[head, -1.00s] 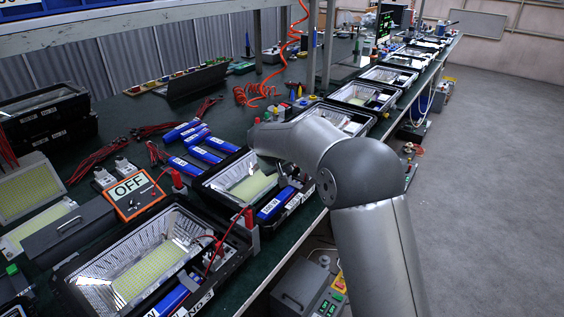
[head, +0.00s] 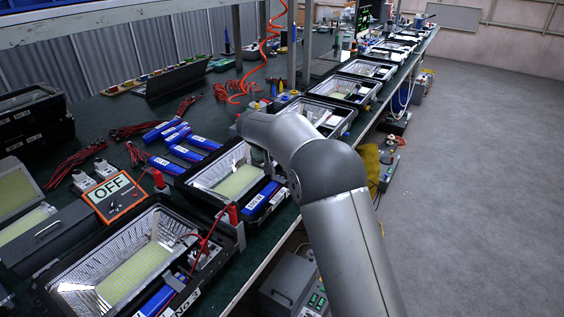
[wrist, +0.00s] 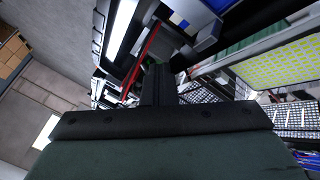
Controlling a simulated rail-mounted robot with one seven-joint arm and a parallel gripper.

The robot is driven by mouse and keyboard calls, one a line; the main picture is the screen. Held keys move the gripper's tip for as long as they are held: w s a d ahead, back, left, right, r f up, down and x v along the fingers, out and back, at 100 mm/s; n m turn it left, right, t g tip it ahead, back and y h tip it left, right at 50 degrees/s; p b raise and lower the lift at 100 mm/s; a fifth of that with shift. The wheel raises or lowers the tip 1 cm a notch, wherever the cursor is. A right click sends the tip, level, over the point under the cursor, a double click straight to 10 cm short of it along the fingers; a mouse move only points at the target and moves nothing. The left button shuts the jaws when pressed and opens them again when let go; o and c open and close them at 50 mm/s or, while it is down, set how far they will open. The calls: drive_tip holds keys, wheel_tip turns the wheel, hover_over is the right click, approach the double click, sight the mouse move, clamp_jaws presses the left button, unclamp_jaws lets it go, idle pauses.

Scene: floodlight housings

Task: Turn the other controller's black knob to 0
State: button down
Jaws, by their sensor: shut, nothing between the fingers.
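A grey box-like controller (head: 290,280) with a handle and green-lit displays stands below the bench edge at the bottom of the head view, partly cut off by the frame and beside my arm. Another small unit (head: 387,165) with red and green parts shows further along, low beside the bench. I cannot make out a black knob or its setting on either one. My gripper (wrist: 158,82) shows in the wrist view with its dark fingers together and empty. In the head view it is hidden behind my arm.
Floodlight housings (head: 110,265) line the bench, with blue packs (head: 185,153) and an orange OFF box (head: 115,196) among them. A yellow cloth-like item (head: 371,160) hangs beside the bench edge. The grey floor (head: 480,190) at right is open.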

drive_tip(key=shift+w+d+m, duration=0.1)
drive_tip(key=shift+d+m, duration=0.05)
drive_tip(key=shift+m, duration=0.25)
drive_tip(key=shift+w+r, duration=0.1)
